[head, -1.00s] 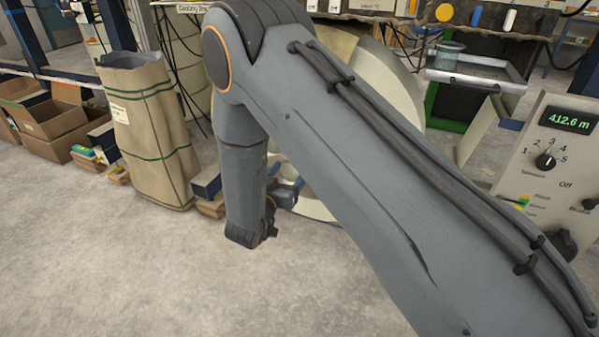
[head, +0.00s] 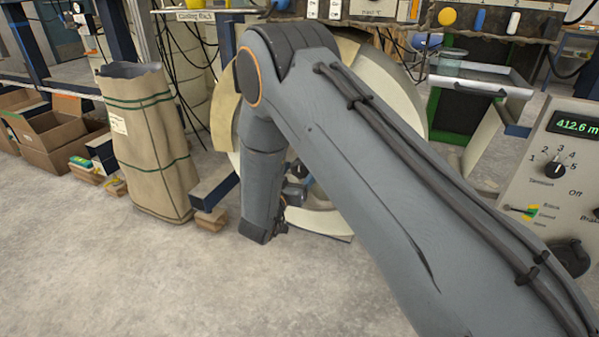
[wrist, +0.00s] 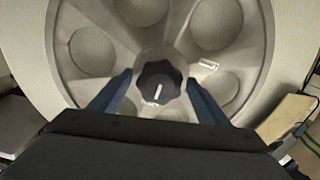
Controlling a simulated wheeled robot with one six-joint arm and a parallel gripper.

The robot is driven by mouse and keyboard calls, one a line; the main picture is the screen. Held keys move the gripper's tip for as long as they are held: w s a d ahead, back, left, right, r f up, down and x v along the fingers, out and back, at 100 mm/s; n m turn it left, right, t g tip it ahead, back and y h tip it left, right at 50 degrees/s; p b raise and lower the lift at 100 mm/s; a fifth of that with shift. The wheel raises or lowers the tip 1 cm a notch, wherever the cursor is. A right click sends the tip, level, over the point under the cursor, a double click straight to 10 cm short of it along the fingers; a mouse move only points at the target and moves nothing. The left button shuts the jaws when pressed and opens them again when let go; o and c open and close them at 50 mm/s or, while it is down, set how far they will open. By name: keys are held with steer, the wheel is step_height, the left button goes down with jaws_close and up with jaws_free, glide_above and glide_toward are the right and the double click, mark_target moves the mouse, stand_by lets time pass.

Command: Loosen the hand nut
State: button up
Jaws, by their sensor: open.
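The hand nut (wrist: 158,83) is a dark, lobed knob with a pale mark on its face. It sits at the centre of the grey reel hub in the wrist view. My gripper (wrist: 158,82) is open, with one blue finger to the left of the nut and one to the right. Gaps show between the fingers and the nut, and I cannot tell how far away it is in depth. In the head view my arm covers much of the reel (head: 408,100). A small dark knob (head: 298,169) shows beside my arm there.
The hub (wrist: 208,150) has several round holes. A tall brown sack (head: 150,150) and cardboard boxes (head: 55,140) stand at the left. A control panel (head: 560,180) reading 412.6 m stands at the right. The floor (head: 150,280) in front is clear.

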steer(key=c, duration=1.1)
steer(key=shift+o, duration=0.2)
